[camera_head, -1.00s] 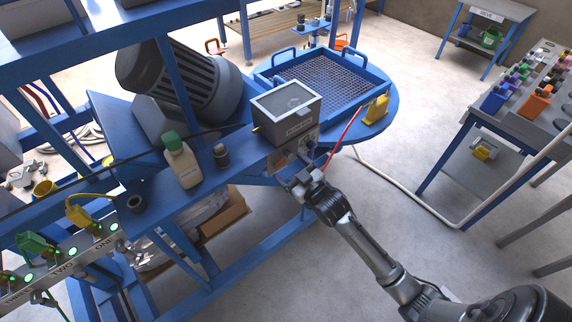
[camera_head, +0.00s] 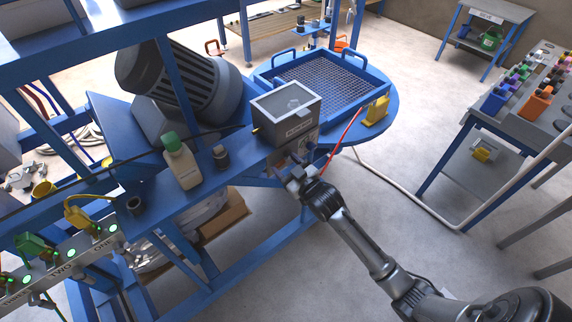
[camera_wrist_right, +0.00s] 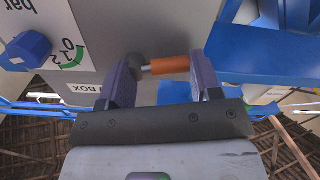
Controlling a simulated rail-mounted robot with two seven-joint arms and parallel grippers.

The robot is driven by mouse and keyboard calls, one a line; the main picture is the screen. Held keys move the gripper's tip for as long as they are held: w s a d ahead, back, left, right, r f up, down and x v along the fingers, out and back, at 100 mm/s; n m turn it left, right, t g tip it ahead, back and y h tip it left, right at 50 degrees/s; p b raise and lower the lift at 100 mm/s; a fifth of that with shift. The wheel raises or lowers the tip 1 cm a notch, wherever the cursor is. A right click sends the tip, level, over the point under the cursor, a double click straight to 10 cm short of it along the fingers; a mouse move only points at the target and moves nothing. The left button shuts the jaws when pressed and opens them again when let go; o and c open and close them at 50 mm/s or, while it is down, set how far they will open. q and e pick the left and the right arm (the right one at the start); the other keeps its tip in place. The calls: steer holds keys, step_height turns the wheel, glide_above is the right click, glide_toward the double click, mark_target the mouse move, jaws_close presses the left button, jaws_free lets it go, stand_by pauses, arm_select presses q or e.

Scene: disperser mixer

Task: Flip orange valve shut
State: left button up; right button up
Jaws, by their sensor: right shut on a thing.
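The orange valve (camera_wrist_right: 170,65) has a short orange handle on a metal stem, on the underside or face of a grey box, in the right wrist view. My right gripper (camera_wrist_right: 163,82) has one finger on each side of the handle, which lies crosswise between them. It is shut on the valve. In the head view my right gripper (camera_head: 294,180) is at the front of the grey box (camera_head: 287,112); the valve cannot be made out there. My left gripper is not in view.
A blue knob (camera_wrist_right: 27,48) with a numbered green scale is left of the valve. A red hose (camera_head: 342,138) runs close to my gripper.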

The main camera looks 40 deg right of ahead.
steer(key=shift+c, duration=1.2)
steer(key=r+m+p, duration=0.1)
steer(key=m+p, duration=0.1)
steer(key=p, duration=0.2)
steer(key=shift+m+p, duration=0.6)
steer(key=shift+p, duration=0.15)
steer(key=shift+f, duration=0.1)
steer(key=o, duration=0.9)
